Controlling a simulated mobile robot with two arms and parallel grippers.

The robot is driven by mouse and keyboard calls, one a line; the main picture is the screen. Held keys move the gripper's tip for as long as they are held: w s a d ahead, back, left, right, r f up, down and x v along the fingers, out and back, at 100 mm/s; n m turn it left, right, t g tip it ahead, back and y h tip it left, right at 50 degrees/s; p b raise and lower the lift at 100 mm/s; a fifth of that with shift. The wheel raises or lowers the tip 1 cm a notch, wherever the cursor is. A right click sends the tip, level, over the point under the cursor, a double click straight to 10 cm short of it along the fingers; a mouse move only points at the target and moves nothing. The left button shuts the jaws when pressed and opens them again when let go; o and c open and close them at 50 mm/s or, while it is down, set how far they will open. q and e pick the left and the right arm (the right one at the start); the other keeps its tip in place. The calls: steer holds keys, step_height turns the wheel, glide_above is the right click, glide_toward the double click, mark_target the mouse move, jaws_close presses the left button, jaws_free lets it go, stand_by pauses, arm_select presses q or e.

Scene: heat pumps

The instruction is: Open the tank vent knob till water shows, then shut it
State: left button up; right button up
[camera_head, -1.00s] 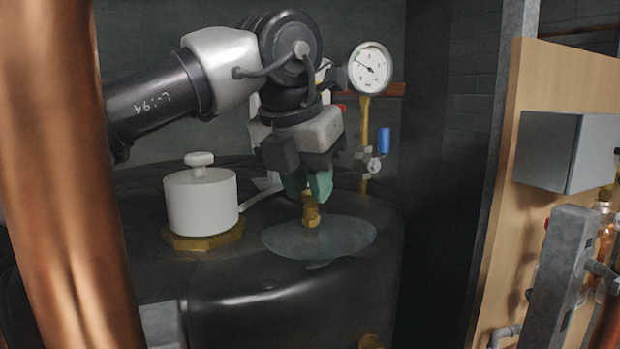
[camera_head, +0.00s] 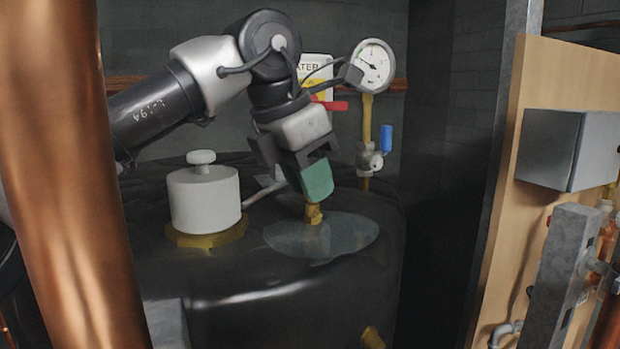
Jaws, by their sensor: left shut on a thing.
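The brass tank vent (camera_head: 313,214) stands on top of the black tank (camera_head: 300,284). My left gripper (camera_head: 314,190) comes down on it from above, tilted, with its green fingers shut on the vent knob. The fingers hide the knob itself. A flat, pale grey round patch (camera_head: 335,236) lies on the tank top around the foot of the vent. I cannot tell whether it is water. I see no jet or drops at the vent. My right gripper is not in view.
A white capped cylinder (camera_head: 203,198) on a brass base stands left of the vent. A pressure gauge (camera_head: 374,65) and a blue-handled valve (camera_head: 386,139) are behind right. A thick copper pipe (camera_head: 70,180) crosses the near left. A grey box (camera_head: 567,150) hangs at right.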

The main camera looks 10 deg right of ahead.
arm_select(q)
steer(key=o, duration=0.9)
steer(key=shift+a, duration=0.1)
steer(key=shift+o, duration=0.2)
steer(key=v, duration=1)
steer(key=shift+r+b, duration=0.4)
steer(key=shift+b, duration=0.05)
steer(key=shift+a, duration=0.1)
